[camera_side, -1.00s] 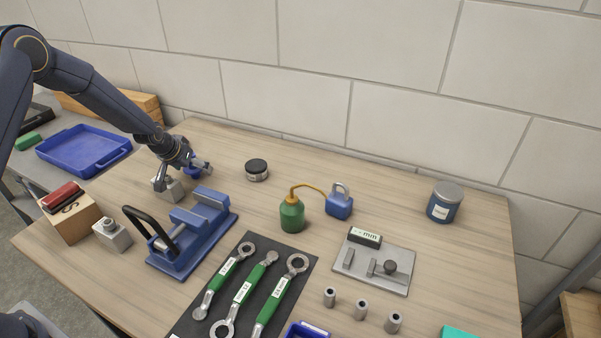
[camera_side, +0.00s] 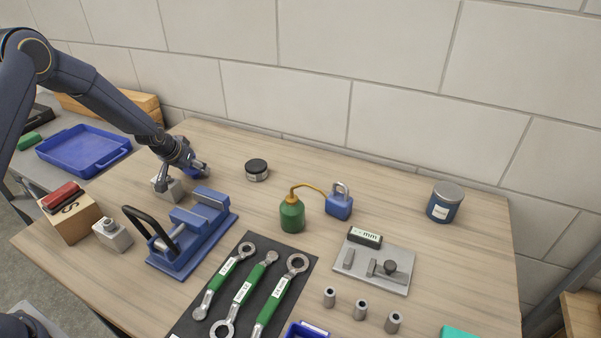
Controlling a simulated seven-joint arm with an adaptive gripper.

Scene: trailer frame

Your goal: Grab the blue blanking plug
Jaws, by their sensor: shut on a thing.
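My gripper (camera_side: 185,172) is at the left back of the wooden bench, low over the top and behind the blue vise-like fixture. It is shut on the blue blanking plug (camera_side: 194,174), of which only a small blue part shows between and beside the fingers. The fingers hide most of the plug. A grey metal block (camera_side: 167,188) stands just left of and below the gripper. I cannot tell whether the plug touches the bench or the block.
The blue fixture (camera_side: 193,234) with a black handle stands in front of my gripper. The bench between gripper and tin is clear.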

